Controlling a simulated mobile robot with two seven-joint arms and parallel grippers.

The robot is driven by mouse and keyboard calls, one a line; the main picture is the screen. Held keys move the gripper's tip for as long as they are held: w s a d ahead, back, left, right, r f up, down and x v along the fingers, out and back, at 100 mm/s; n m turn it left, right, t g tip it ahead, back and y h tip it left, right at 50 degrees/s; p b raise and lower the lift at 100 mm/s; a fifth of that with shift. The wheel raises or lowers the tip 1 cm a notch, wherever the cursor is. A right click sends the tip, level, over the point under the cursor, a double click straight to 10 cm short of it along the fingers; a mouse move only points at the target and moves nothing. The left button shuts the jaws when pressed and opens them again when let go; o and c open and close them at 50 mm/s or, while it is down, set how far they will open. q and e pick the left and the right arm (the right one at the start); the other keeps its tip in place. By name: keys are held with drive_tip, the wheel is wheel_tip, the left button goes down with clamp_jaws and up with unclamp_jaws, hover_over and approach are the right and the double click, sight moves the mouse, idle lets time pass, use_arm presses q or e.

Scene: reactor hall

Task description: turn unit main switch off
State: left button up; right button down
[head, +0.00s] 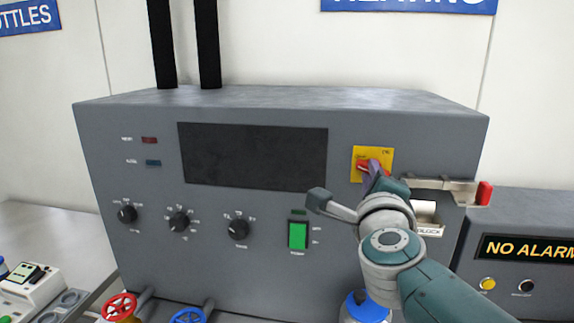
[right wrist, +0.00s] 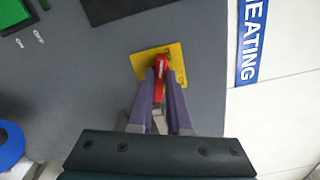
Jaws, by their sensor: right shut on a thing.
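The unit main switch is a red rotary handle (head: 362,166) on a yellow plate (head: 385,155), at the upper right of the grey unit's front panel. In the right wrist view the red handle (right wrist: 161,66) stands out between the fingers, in front of the yellow plate (right wrist: 175,55). My right gripper (head: 371,168) is at the switch and shut on the red handle; in the right wrist view its purple fingers (right wrist: 161,85) lie on both sides of it. The gripper hides part of the handle and plate in the head view. My left gripper is not in view.
The grey unit (head: 270,240) has a dark display (head: 252,156), several black knobs (head: 180,221) and a green switch (head: 298,235). A metal latch with a red end (head: 484,193) is right of my gripper. A "NO ALARM" box (head: 530,247) stands farther right.

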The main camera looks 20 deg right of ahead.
drive_tip(key=shift+n+p, duration=0.4)
drive_tip(key=shift+n, duration=1.5)
drive_tip(key=shift+f, duration=0.1)
drive_tip(key=c, duration=0.9)
unclamp_jaws()
drive_tip(key=shift+o, duration=0.2)
drive_tip(key=p+v, duration=0.3)
drive_tip(key=v, duration=0.7)
drive_tip(key=shift+p, duration=0.4)
drive_tip(key=shift+w, duration=0.1)
